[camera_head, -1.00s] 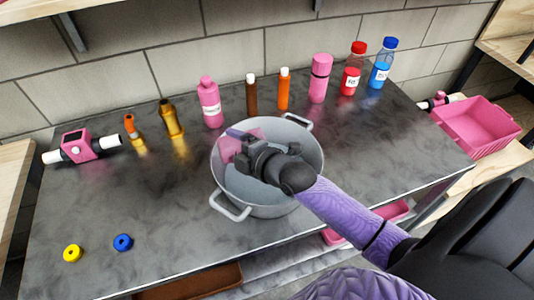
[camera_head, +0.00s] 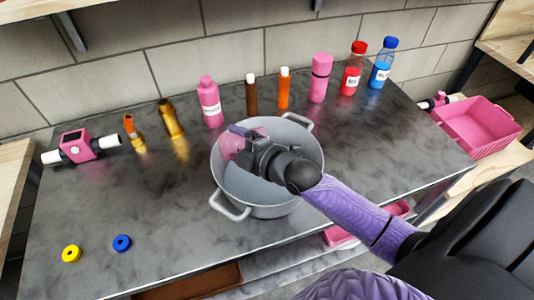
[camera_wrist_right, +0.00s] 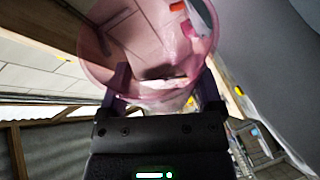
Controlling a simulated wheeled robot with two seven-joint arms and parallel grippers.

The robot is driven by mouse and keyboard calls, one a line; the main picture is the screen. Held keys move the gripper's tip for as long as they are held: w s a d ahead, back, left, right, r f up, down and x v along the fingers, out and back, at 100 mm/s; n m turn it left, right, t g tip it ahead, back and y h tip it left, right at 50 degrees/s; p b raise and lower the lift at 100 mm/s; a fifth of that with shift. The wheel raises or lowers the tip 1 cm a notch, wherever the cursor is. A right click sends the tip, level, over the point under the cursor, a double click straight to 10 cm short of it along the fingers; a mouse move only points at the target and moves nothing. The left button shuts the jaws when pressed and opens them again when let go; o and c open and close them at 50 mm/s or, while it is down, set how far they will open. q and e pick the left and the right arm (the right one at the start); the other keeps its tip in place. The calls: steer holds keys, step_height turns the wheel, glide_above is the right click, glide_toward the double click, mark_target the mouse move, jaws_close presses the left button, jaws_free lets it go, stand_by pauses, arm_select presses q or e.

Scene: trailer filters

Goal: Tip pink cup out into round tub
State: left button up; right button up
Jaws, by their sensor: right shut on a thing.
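The round tub (camera_head: 262,207) is a grey pot with two side handles on the dark counter. My right gripper (camera_head: 246,143) is over the tub's opening, shut on the translucent pink cup (camera_head: 231,146). The cup is tilted, near the tub's left inner wall, and partly hidden by the gripper. In the right wrist view the cup (camera_wrist_right: 97,62) fills the space beyond the fingers (camera_wrist_right: 162,90), its round rim facing the camera's far side. I cannot tell whether anything is left inside the cup. My left gripper is not in view.
Along the back of the counter (camera_head: 90,205) stand a pink bottle (camera_head: 209,103), brown and orange tubes, a pink flask (camera_head: 320,78), and red and blue bottles. A pink device (camera_head: 78,147) lies at left. Yellow and blue rings lie front left. A pink basket (camera_head: 478,125) is at right.

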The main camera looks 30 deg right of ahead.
steer(key=shift+s+d+r+m+t+y+b, duration=0.1)
steer(key=shift+d+r+m+t+y+b, duration=0.4)
steer(key=shift+m, duration=0.4)
stand_by(1.1)
steer(key=shift+s+d+r+m+t+b, duration=0.1)
steer(key=shift+d+r+m+t+b, duration=0.2)
steer(key=shift+d+m+b, duration=0.35)
steer(key=shift+s+d+r+m+t+b, duration=0.1)
steer(key=shift+d+r+m+t+b, duration=0.2)
steer(key=shift+m, duration=0.55)
stand_by(1.2)
steer(key=shift+f, duration=0.1)
stand_by(0.8)
